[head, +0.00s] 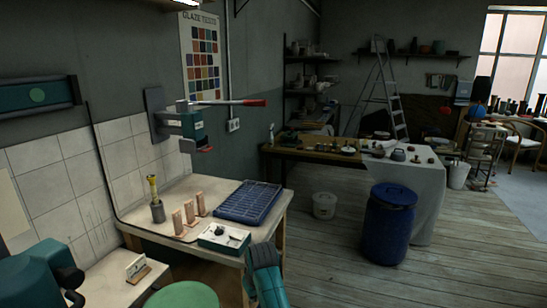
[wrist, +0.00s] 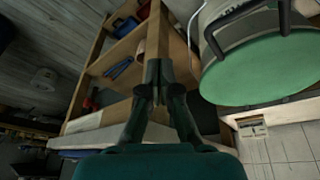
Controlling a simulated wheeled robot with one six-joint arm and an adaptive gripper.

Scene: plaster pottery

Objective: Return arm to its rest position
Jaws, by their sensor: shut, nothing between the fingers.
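My gripper (wrist: 161,82) shows in the wrist view with its two dark green fingers together at the tips. Nothing is between them. Beyond the fingers is an open wooden shelf unit (wrist: 108,65), seen at a slant. I cannot see any contact between the fingers and the wood. In the head view, teal parts of my arm show along the bottom edge, but I cannot make out the fingertips there.
A wall-mounted lever press (head: 190,122) juts out above.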

